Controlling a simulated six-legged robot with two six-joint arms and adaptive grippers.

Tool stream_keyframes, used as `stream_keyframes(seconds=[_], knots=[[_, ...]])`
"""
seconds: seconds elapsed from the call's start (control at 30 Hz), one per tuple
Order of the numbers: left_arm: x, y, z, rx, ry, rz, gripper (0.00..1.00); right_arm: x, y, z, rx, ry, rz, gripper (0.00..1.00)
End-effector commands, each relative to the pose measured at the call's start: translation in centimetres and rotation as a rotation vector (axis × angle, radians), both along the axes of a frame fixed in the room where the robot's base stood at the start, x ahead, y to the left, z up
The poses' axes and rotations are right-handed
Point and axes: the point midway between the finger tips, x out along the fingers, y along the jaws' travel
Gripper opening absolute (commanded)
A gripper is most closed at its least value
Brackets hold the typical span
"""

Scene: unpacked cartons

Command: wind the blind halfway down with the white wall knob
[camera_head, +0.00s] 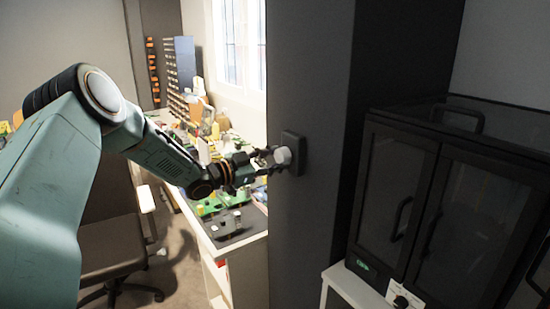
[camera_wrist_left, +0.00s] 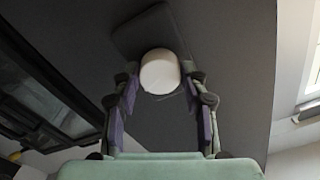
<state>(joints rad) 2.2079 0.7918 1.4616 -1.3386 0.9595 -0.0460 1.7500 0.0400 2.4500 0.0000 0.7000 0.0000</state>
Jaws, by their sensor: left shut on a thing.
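The white knob (camera_head: 283,156) sticks out from a dark square plate (camera_head: 294,150) on the grey pillar wall. My left gripper (camera_head: 272,158) reaches in from the left and is shut on the knob. In the left wrist view the round white end of the knob (camera_wrist_left: 160,72) shows between the fingertips, with the plate (camera_wrist_left: 146,32) behind it. A window (camera_head: 240,42) shows at the back, bright and partly cut off by the pillar. I cannot make out the blind in it. My right gripper is not in view.
A dark cabinet (camera_head: 440,200) with glass doors stands right of the pillar, on a white stand (camera_head: 352,288). A cluttered workbench (camera_head: 238,240) lies beyond my left arm. An office chair (camera_head: 108,235) stands at the left.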

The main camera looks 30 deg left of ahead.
Motion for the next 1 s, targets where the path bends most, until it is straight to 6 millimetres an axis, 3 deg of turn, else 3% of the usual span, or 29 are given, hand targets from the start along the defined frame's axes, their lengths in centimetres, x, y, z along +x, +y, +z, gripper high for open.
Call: stream_keyframes(seconds=[1.0], knots=[[0.03, 0.05, 0.18, 0.891, -0.372, -0.002, 0.12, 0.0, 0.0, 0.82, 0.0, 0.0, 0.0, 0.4]])
